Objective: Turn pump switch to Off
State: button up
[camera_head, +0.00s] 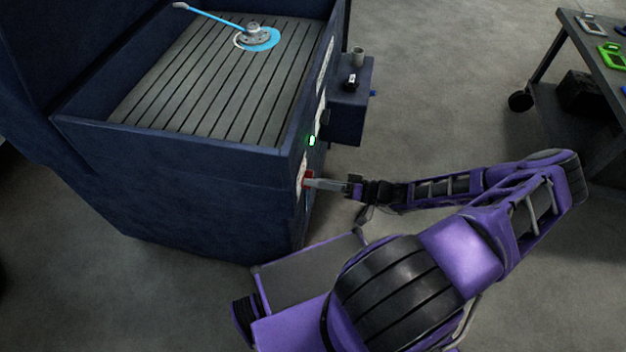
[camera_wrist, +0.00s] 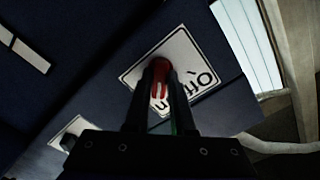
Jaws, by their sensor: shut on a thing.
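The pump switch is a red knob (camera_wrist: 159,68) on a white label plate (camera_wrist: 196,62) on the side of the dark blue machine. In the wrist view my gripper (camera_wrist: 160,78) is shut on the red knob, with a finger on each side of it. The plate's lettering is partly covered by the fingers, and I cannot tell which mark the knob points to. In the head view my gripper (camera_head: 312,183) reaches the machine's side from the right, and a bit of red (camera_head: 307,178) shows at its tips.
A green light (camera_head: 312,141) glows on the machine's side above my gripper. The machine's slatted top (camera_head: 200,95) holds a blue round part (camera_head: 258,39).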

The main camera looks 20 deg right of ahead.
jog(key=n+b, duration=0.3)
jog(key=n, duration=0.6)
jog(key=n+b, duration=0.3)
jog(key=n, duration=0.6)
jog(key=shift+s+a, duration=0.2)
jog(key=o, duration=1.6)
jog(key=shift+c, duration=0.2)
jog(key=v, duration=0.7)
